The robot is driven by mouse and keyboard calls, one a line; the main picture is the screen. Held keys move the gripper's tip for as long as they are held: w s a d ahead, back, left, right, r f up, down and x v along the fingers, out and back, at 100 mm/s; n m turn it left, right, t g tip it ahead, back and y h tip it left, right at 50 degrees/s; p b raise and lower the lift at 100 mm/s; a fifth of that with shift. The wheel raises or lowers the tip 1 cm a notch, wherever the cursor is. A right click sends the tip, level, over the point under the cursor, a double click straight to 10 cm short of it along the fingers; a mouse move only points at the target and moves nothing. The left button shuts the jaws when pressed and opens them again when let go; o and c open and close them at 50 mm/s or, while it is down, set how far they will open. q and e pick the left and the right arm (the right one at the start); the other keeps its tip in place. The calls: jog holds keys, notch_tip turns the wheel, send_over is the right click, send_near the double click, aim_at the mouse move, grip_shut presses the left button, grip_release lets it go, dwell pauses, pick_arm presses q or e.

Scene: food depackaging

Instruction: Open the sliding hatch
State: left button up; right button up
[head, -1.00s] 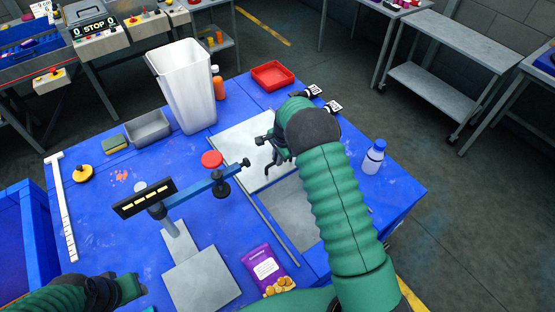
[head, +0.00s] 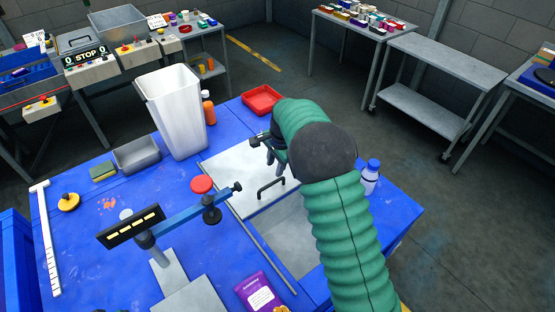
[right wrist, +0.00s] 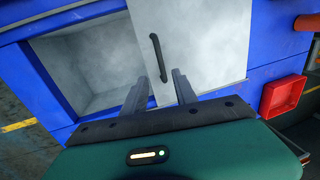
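The sliding hatch (head: 232,172) is a pale flat panel in the blue table, with a black bar handle (head: 271,188). Beside it, toward the front, a grey recess (head: 290,242) is uncovered. In the right wrist view the hatch (right wrist: 205,45), its handle (right wrist: 158,58) and the recess (right wrist: 85,65) also show. My right gripper (head: 264,146) is above the hatch, beyond the handle. In the right wrist view its two fingers (right wrist: 160,84) are apart with nothing between them, clear of the handle. My arm covers part of the recess's right side. My left gripper is out of view.
A white bin (head: 175,115), orange bottle (head: 208,107) and red tray (head: 262,99) stand behind. A white bottle (head: 370,177) is right of my arm. A purple packet (head: 257,293) lies in front.

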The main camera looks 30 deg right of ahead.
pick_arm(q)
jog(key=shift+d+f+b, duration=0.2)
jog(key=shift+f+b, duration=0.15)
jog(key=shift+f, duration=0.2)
pick_arm(e)
jog(key=r, duration=0.4)
jog(key=s+r, duration=0.1)
jog(key=shift+d+r, duration=0.4)
jog(key=shift+a, duration=0.1)
